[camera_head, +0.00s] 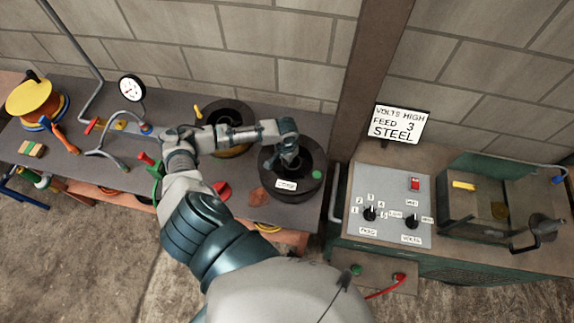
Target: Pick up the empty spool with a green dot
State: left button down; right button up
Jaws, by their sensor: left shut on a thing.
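The black spool with a green dot (316,174) lies flat at the right end of the grey bench. A small white label is on its near side, and no wire shows on it. My left gripper (288,160) reaches down over the middle of this spool and is shut on it near the hub. The fingertips are partly hidden by the hand. The spool appears to be at bench level; I cannot tell whether it is lifted. My right gripper is not in view.
Another dark spool with yellowish winding (232,112) stands just behind my arm. A yellow spool (30,97), a gauge (131,87) and tools lie left on the bench (85,165). A control panel (388,205) and a glass-sided tank (490,215) stand right, past a post (366,80).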

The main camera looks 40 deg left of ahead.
pick_arm(q)
jog(key=s+d, duration=0.1)
jog(key=s, duration=0.4)
jog(key=s+d+r, duration=0.1)
jog(key=s, duration=0.4)
jog(key=s+d, duration=0.1)
jog(key=s, duration=0.4)
jog(key=shift+d+r, duration=0.35)
jog(key=shift+r, duration=0.05)
jog(key=shift+s+r, duration=0.25)
jog(key=shift+r, duration=0.1)
notch_tip(320, 180, up, 12)
jog(key=p, duration=1)
jog(key=shift+r, duration=0.2)
